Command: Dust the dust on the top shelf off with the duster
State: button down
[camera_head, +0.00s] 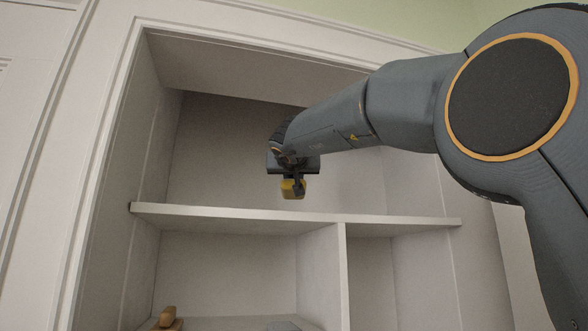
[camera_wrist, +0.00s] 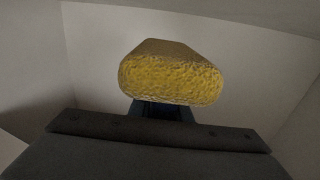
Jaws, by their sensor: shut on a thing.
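My gripper (camera_head: 292,176) is inside the upper compartment of the white shelf unit, a little above the top shelf (camera_head: 240,214). It is shut on the duster (camera_head: 292,189), which has a yellow, rough, sponge-like head. In the wrist view the duster (camera_wrist: 172,80) sticks out beyond the dark gripper body (camera_wrist: 160,136), with the shelf unit's pale walls behind it. The duster's underside and any contact with the shelf are hard to tell. The top shelf's upper surface is hidden from the head camera by its front edge, so no dust shows.
Side walls (camera_head: 153,140) and a ceiling panel (camera_head: 215,66) enclose the upper compartment. Below, an upright divider (camera_head: 343,275) splits the space. A wooden object (camera_head: 167,318) stands at the lower left. There is free room left of my gripper.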

jog(key=shift+d+r, duration=0.1)
jog(key=shift+r, duration=0.95)
